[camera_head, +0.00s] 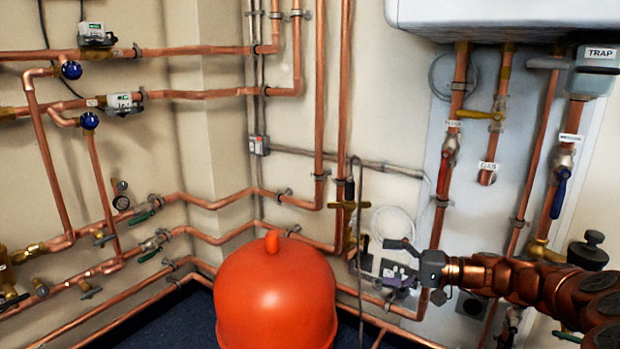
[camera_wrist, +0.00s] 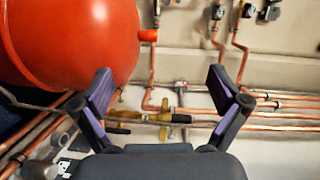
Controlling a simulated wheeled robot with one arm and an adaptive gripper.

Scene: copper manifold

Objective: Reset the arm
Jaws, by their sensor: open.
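My gripper (camera_head: 393,262) is in the lower right of the head view, at the end of my copper-coloured arm, which reaches in from the right edge. Its fingers point left and are spread apart. In the wrist view, the two fingers of my gripper (camera_wrist: 160,78) stand wide apart with purple inner pads, and nothing is held between them. The orange-red tank (camera_head: 276,295) is left of the gripper in the head view, with a visible gap in the picture. The tank (camera_wrist: 70,40) fills the upper left of the wrist view.
Copper pipes (camera_head: 200,94) with valves run along the walls. A white boiler (camera_head: 500,12) hangs at the upper right, with labelled pipes below it. Brass fittings (camera_wrist: 165,117) and pipes show behind the fingers in the wrist view.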

